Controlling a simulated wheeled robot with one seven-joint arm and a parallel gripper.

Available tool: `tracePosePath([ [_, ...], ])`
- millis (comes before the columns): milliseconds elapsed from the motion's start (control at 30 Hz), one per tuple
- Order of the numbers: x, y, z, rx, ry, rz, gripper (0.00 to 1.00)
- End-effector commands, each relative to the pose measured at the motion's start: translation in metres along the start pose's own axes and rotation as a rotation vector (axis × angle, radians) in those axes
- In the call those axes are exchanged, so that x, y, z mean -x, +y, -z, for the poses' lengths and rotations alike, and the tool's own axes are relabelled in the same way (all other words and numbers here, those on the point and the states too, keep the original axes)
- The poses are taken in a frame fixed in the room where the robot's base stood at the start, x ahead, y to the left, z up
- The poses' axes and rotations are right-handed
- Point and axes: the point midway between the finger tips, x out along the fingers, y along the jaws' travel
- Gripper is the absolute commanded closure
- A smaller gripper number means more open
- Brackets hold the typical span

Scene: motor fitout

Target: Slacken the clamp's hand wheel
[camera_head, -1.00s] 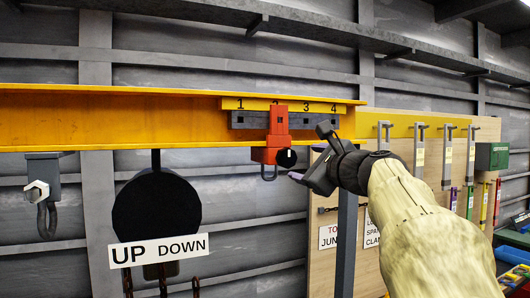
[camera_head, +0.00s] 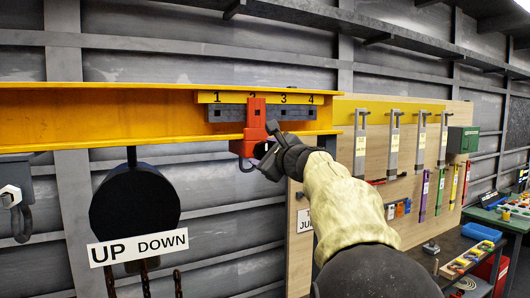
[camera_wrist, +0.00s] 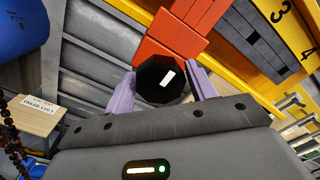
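The clamp is a red block (camera_head: 255,120) hung on the yellow beam by the numbered strip, covering the mark 2. It also shows in the wrist view (camera_wrist: 170,35). Its hand wheel is a black faceted knob with a white mark (camera_wrist: 160,80). My gripper (camera_wrist: 163,76) faces the wheel, with one purple finger on each side of it. The fingers stand apart, close to the wheel's edges; I cannot tell whether they touch it. In the head view my gripper (camera_head: 264,150) is at the clamp's lower right and mostly hides the wheel.
The yellow beam (camera_head: 100,115) crosses the view. A black round hoist body (camera_head: 135,208) with chains and an UP DOWN sign (camera_head: 138,247) hangs at lower left. A wooden tool board (camera_head: 345,130) with hanging tools stands at right. Trays lie on a bench beyond.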

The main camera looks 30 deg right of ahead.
Motion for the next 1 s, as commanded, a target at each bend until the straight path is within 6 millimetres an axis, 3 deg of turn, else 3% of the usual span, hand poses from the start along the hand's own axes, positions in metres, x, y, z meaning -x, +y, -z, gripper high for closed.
tracePosePath([
  [33, 0.0001, 0.0, 0.0001, 0.0, 0.0, 0.0, 0.54],
  [167, 0.0002, 0.0, 0.0001, 0.0, 0.0, 0.0, 0.77],
  [633, 0.0001, 0.0018, 0.0017, 0.073, -0.001, 0.0, 0.77],
  [1000, -0.0002, 0.0035, 0.0039, 0.33, -0.001, -0.001, 0.77],
])
